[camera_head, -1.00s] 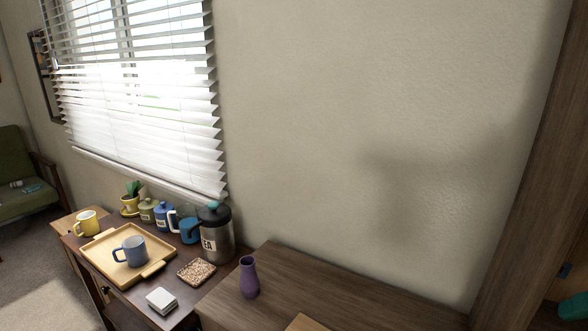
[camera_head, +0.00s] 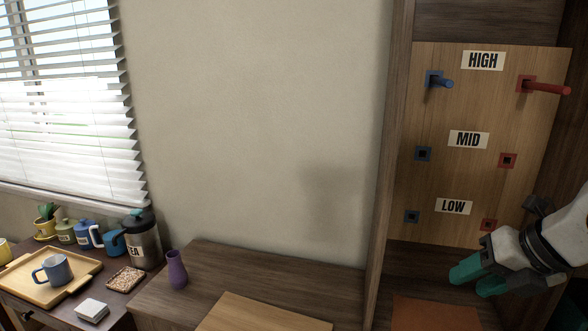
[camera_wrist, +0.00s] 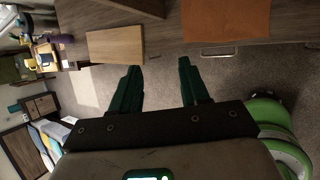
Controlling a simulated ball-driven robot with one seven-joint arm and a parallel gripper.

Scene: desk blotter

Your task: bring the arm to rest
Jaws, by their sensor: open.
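My gripper (camera_head: 480,278) is at the lower right of the head view, in front of the low part of a wooden peg board (camera_head: 455,180). Its green fingers are apart with nothing between them. In the wrist view my gripper (camera_wrist: 160,85) also shows open and empty, with floor beyond the fingertips. Part of my arm is cut off by the right edge of the head view.
The peg board carries a blue peg (camera_head: 440,82) and a red peg (camera_head: 545,88) at HIGH. A brown mat (camera_head: 432,314) lies below it. A purple vase (camera_head: 177,269) and a wooden board (camera_head: 262,314) are on the desk. A tray (camera_head: 75,288) stands left.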

